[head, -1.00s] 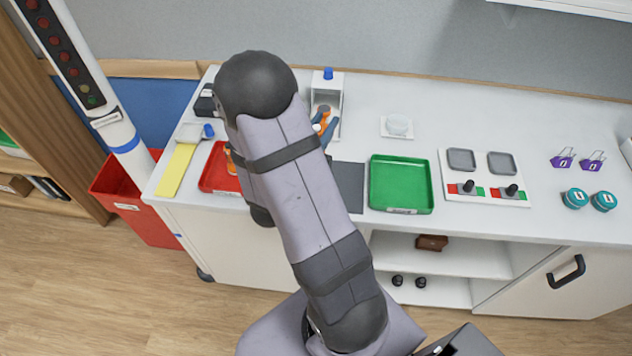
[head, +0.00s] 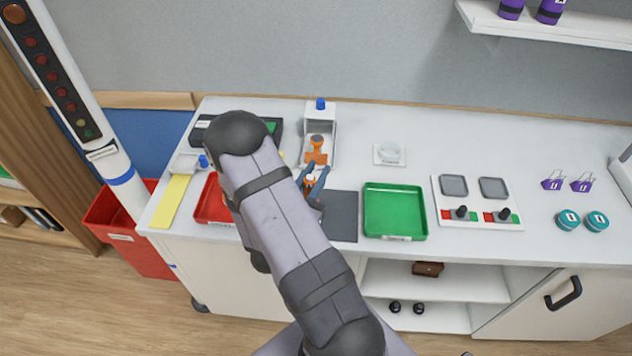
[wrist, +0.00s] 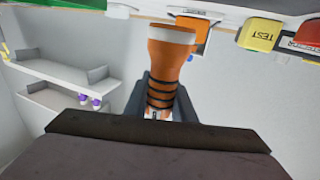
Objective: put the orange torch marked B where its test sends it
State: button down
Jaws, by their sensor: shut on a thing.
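My gripper (head: 313,184) is shut on an orange torch (wrist: 172,72), just in front of a white stand. In the wrist view the torch has a pale wide end, dark bands around its body and its narrow end between the jaws. A bit of its orange also shows between the blue-grey fingers in the head view (head: 310,181). I cannot read a letter on it. The white stand (head: 331,135) has a blue knob on top and orange parts inside. A red tray (head: 208,208), partly hidden by my arm, and a green tray (head: 395,211) lie either side of a dark mat (head: 341,217).
A yellow strip (head: 172,200) lies at the left. A red bin (head: 150,255) stands on the floor beside a lamp post (head: 55,80).

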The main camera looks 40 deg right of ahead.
jog(key=shift+f+p, duration=0.3)
jog(key=shift+f, duration=1.5)
jog(key=shift+f, duration=0.1)
jog(key=shift+f, duration=0.15)
jog(key=c, duration=1.5)
grip_release()
